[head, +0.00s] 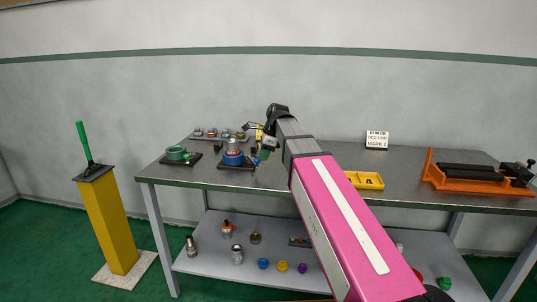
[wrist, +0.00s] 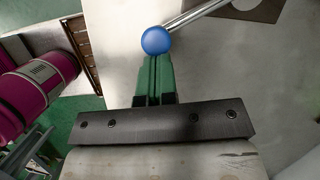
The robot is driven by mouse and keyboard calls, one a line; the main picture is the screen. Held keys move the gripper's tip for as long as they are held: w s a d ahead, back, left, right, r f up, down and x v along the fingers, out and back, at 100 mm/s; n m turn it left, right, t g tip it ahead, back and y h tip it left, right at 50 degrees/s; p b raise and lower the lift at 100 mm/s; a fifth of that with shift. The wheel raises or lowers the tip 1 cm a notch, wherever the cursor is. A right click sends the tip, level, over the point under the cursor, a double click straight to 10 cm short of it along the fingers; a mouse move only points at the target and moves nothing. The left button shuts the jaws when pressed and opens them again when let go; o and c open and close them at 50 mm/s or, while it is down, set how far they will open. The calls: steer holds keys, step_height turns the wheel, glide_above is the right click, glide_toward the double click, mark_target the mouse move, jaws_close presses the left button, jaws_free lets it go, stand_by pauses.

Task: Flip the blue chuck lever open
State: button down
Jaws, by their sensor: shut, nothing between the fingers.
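The blue chuck (head: 233,159) sits on a dark base on the workbench, left of my arm in the head view. In the wrist view a blue ball knob (wrist: 155,40) sits on the end of a metal lever rod (wrist: 196,14), which runs off to the upper right. My gripper's green fingers (wrist: 154,68) are shut together with nothing between them. Their tips are right at the near side of the blue knob; I cannot tell if they touch it. In the head view my gripper (head: 264,153) is small, just right of the blue chuck.
A green chuck (head: 176,154) stands left on the workbench (head: 300,183), with several small parts on a rack behind. A yellow tray (head: 365,180) and an orange vise (head: 478,178) lie to the right. A yellow pedestal with a green lever (head: 107,220) stands left of the bench.

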steer(key=shift+s+a, duration=0.25)
steer(key=shift+a, duration=0.25)
steer(key=shift+s+a, duration=0.25)
steer(key=shift+a, duration=0.25)
steer(key=d, duration=0.2)
steer(key=d+r, duration=0.1)
steer(key=d, duration=0.1)
steer(key=shift+d, duration=0.15)
steer(key=v, duration=0.9)
steer(key=shift+s+r, duration=0.25)
